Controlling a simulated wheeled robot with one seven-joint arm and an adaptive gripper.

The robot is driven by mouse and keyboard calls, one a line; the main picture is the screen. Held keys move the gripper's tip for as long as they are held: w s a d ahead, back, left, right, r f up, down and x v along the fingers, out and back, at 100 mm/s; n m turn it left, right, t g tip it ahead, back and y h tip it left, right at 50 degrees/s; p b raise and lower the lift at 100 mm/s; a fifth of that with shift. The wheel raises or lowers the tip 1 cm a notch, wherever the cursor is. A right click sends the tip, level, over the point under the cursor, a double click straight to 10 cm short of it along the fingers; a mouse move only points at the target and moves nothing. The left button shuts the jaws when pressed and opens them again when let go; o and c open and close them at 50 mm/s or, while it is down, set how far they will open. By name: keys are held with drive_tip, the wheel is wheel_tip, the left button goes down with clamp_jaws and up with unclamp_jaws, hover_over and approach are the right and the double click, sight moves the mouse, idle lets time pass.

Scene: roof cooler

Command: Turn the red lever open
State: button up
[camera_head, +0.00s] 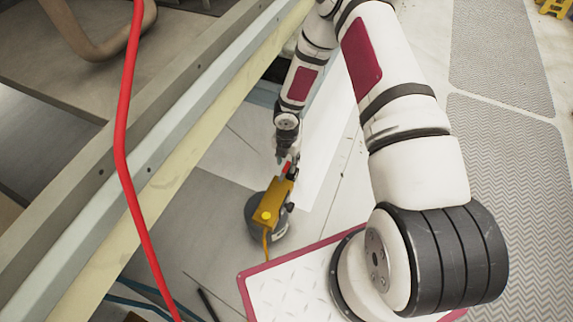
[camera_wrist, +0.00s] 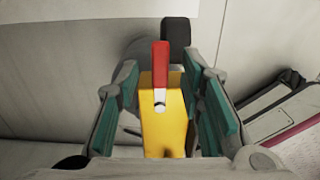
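The red lever (camera_wrist: 160,62) sits on top of a yellow block (camera_wrist: 164,128) and points away from my gripper in the wrist view. A white pivot shows at its near end. In the head view the red lever (camera_head: 287,168) is small, at the upper end of the yellow body (camera_head: 273,200), just below my gripper (camera_head: 283,158). In the wrist view my gripper (camera_wrist: 160,108) is open, its teal-padded fingers on both sides of the yellow block and the lever's near end. I cannot tell whether a finger touches the block.
A dark round base (camera_head: 255,228) is under the yellow body. A red cable (camera_head: 122,150) hangs at the left, and a long beam (camera_head: 150,165) runs diagonally there. A red-edged plate (camera_head: 290,290) lies at the bottom. Patterned floor mats (camera_head: 505,150) are at right.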

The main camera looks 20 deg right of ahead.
drive_tip(key=shift+f, duration=0.55)
clamp_jaws()
